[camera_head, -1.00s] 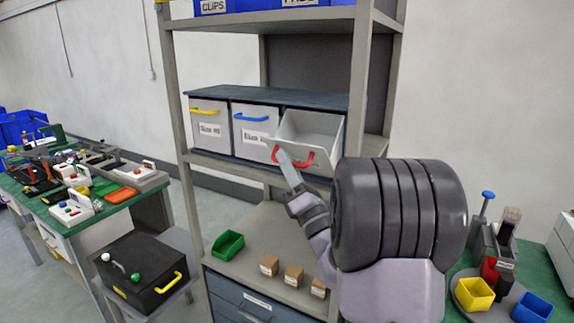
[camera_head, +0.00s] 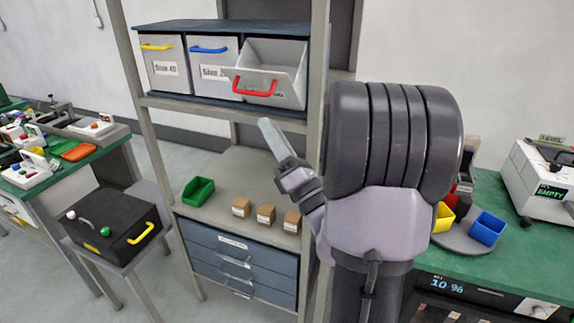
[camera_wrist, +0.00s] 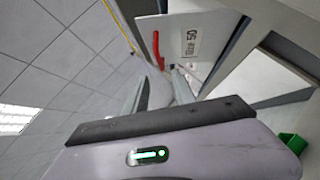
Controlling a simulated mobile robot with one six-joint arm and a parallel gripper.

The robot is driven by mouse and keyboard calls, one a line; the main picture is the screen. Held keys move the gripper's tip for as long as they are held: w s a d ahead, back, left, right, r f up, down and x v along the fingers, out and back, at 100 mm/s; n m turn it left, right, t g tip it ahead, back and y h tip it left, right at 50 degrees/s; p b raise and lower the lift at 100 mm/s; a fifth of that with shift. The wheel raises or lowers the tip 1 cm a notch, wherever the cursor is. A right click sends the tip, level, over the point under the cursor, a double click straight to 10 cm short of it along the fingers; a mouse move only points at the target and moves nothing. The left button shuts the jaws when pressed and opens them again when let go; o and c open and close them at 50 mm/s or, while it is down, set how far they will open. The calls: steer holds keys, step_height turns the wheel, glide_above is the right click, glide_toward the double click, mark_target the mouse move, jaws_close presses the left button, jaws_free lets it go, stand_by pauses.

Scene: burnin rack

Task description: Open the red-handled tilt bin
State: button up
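The red-handled tilt bin (camera_head: 283,75) is the right one of three pale bins on the rack's upper shelf. It is tilted out with its top open. Its red handle (camera_head: 255,89) is on the front, and the handle also shows in the wrist view (camera_wrist: 157,50) beside the bin's printed label. My gripper (camera_head: 268,128) is below the red handle, in front of the rack, apart from the bin. In the wrist view its two fingers (camera_wrist: 163,92) stand apart with nothing between them.
A yellow-handled bin (camera_head: 165,65) and a blue-handled bin (camera_head: 210,65) stand shut on the left. Below are a green tray (camera_head: 198,191), small brown boxes (camera_head: 265,215) and blue drawers (camera_head: 240,262). A black box (camera_head: 112,225) stands at the left. A rack post is close to my arm.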

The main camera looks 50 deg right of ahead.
steer(key=b+v, duration=0.5)
steer(key=v, duration=0.1)
steer(key=shift+s+f, duration=0.2)
steer(key=shift+s, duration=0.1)
